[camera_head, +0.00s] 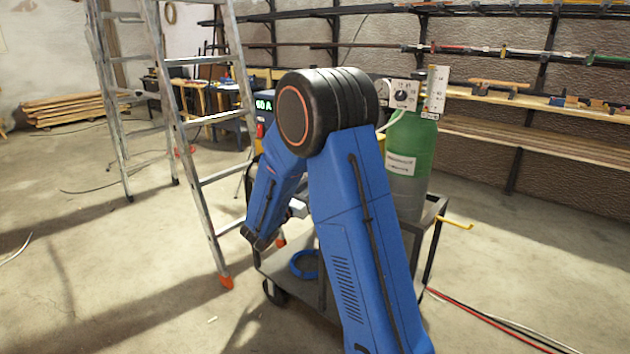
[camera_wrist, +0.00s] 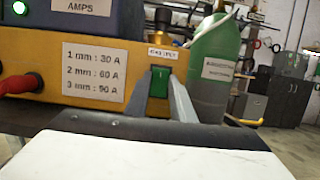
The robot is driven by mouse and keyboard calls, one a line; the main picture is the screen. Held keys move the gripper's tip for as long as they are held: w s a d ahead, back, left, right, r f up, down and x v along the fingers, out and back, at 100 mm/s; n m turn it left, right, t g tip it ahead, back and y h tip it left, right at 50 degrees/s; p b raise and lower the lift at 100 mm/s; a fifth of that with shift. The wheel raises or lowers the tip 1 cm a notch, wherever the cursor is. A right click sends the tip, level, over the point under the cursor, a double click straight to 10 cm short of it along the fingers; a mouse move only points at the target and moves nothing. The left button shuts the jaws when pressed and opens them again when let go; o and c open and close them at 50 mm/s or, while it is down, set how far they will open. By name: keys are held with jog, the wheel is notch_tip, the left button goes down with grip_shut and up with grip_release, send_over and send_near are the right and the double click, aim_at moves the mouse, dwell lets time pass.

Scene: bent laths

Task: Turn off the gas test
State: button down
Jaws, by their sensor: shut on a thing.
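In the wrist view, a small green switch (camera_wrist: 158,83) stands on the yellow front panel (camera_wrist: 40,62) of the welding machine, under a small white label (camera_wrist: 163,54) that seems to read GAS TEST. My gripper (camera_wrist: 160,92) has its grey fingers on either side of the switch and is shut on it. Which position the switch is in I cannot tell. In the head view, the machine's lit display (camera_head: 264,105) reads 60 A. My blue arm hides most of the machine and the switch there.
A green and grey gas cylinder (camera_head: 410,150) stands on the cart (camera_head: 432,215), right of the machine. A red plug (camera_wrist: 20,84) sits at the panel's left. An aluminium ladder (camera_head: 200,150) stands close on the left. A yellow hook (camera_head: 457,224) sticks out right.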

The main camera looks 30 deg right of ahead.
dwell(0.3)
jog(key=c, duration=1.5)
grip_release()
jog(key=v, duration=1.7)
jog(key=shift+s+a+f, duration=0.1)
jog(key=shift+a+f, duration=0.05)
